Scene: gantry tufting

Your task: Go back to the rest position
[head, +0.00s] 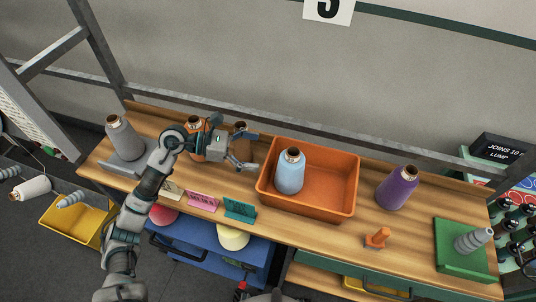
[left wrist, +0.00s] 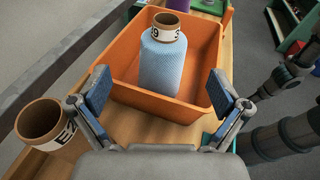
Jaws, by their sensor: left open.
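My left gripper (head: 246,151) is open and empty above the wooden bench, just left of the orange tray (head: 333,211). It also shows in the left wrist view (left wrist: 157,95), with its two fingers spread apart. A light blue cone of yarn (head: 290,174) stands upright in the tray. In the left wrist view the same blue cone (left wrist: 163,60) stands beyond the fingers, apart from them. An orange cone (head: 195,135) stands behind my left wrist, partly hidden. A brown tube (left wrist: 48,122) shows left of the gripper in the left wrist view. My right gripper is not in view.
A grey cone (head: 122,138) stands at the bench's left end and a purple cone (head: 397,188) right of the tray. A green block with a grey peg (head: 472,240), an orange peg (head: 378,238) and small signs (head: 240,209) are on the bench. A metal frame (head: 300,125) runs behind.

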